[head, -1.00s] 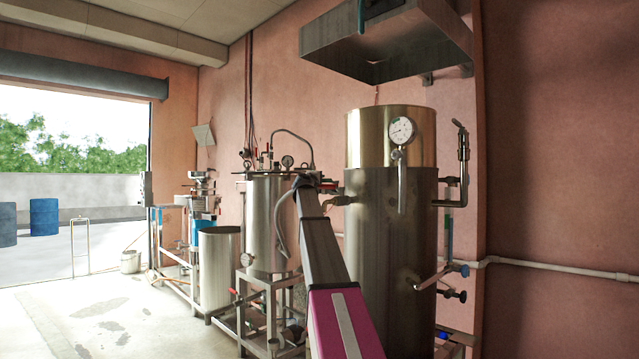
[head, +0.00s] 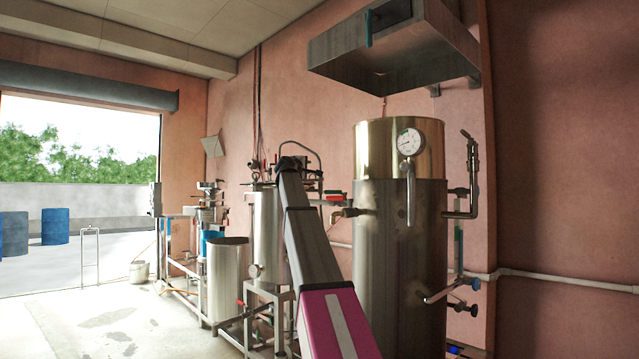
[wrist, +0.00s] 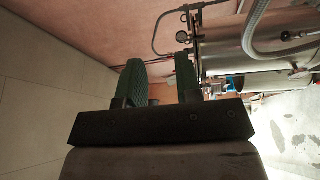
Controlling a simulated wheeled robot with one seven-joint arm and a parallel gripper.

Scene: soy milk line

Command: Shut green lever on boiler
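The boiler (head: 400,260) is the tall steel cylinder with a brass-coloured top and a round gauge (head: 410,142), right of centre in the head view. A side pipe with a tap (head: 350,213) sticks out from its left side. Just above the tap is a small handle with red and some green on it (head: 333,196); whether this is the green lever I cannot tell. My gripper (wrist: 160,78) shows in the wrist view with its two dark green fingers apart and nothing visible between them.
A second steel vessel (head: 264,230) with piping stands left of my arm, partly hidden by it. A metal hood (head: 395,60) hangs above the boiler. A bent pipe (head: 472,180) runs down the boiler's right side. Free floor (head: 90,320) lies at the left.

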